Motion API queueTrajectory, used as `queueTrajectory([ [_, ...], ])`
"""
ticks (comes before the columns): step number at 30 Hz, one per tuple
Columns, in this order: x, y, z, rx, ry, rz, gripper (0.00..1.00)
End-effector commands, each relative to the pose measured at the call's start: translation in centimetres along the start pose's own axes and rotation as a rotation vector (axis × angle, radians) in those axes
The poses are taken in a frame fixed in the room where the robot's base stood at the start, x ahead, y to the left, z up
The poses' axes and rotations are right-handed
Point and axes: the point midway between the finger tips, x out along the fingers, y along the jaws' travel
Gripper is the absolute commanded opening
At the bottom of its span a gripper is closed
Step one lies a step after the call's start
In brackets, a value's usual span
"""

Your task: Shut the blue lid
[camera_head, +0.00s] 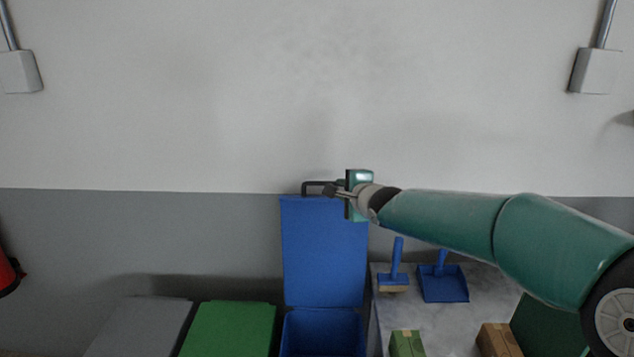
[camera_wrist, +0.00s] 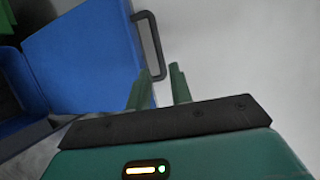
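The blue lid (camera_head: 325,250) stands upright, open, above a blue bin (camera_head: 322,335) against the wall. A dark bar handle (camera_head: 305,187) sits on the lid's top edge. In the wrist view the lid (camera_wrist: 85,50) fills the upper left, and the handle (camera_wrist: 154,42) juts from its edge. My gripper (camera_head: 332,191) is at the right end of the handle. In the wrist view its two fingers (camera_wrist: 160,70) are apart, and the near end of the handle appears at the gap between their tips. I cannot tell whether they touch it.
A green lid (camera_head: 230,328) and a grey lid (camera_head: 142,328) lie flat to the left. On the right a grey table (camera_head: 440,315) holds a blue brush (camera_head: 394,278), a blue dustpan (camera_head: 444,284) and boxes (camera_head: 497,340). The wall is close behind the lid.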

Motion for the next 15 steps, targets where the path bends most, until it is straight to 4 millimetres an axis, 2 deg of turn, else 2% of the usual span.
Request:
queueTrajectory([
  [8,1.4,0.2,-0.1,-0.001,0.003,0.002,0.22],
  [15,4.0,0.3,0.0,-0.001,0.002,0.004,0.22],
])
